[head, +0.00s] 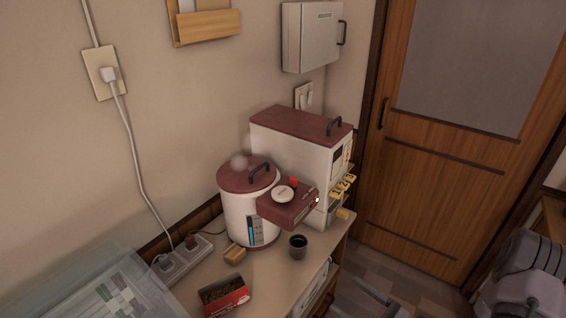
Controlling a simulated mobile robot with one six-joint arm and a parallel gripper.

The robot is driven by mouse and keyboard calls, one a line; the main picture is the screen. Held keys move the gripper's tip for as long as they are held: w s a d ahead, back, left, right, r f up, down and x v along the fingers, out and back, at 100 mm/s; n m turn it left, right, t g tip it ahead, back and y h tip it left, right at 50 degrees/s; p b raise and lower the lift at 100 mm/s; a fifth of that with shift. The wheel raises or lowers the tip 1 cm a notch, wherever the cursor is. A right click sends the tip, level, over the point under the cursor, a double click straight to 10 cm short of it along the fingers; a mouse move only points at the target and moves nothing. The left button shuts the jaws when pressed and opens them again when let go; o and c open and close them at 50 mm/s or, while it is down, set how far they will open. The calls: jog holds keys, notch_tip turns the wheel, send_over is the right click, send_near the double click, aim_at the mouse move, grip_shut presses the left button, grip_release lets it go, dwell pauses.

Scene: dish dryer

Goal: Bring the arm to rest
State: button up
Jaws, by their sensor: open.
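My gripper's fingertips cannot be made out in the head view. A grey, rounded shape with dark bands (525,278) is at the lower right corner, cut off by the frame edge. A smaller grey piece (376,294) shows at the bottom edge, right of the counter. I cannot tell whether either shape belongs to my arm. Nothing is seen held.
The counter (200,290) holds a white pot with a dark red lid (247,205), a white and dark red rice dispenser (290,150), a black cup (298,246), a red box (224,296) and a power strip (182,262). Floor (410,275) shows before the wooden door (440,150).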

jog(key=s+a+r+n+g+h+b, duration=0.1)
jog(key=s+a+r+n+g, duration=0.7)
jog(key=a+r+n+g, duration=0.5)
jog(key=s+d+r+n+t+h+b, duration=0.1)
jog(key=s+d+r+n+t+h, duration=0.4)
jog(key=r+n+h, duration=0.3)
jog(key=shift+s+r+t+h, duration=0.5)
jog(key=shift+s+r+h, duration=0.25)
jog(key=shift+h, duration=0.15)
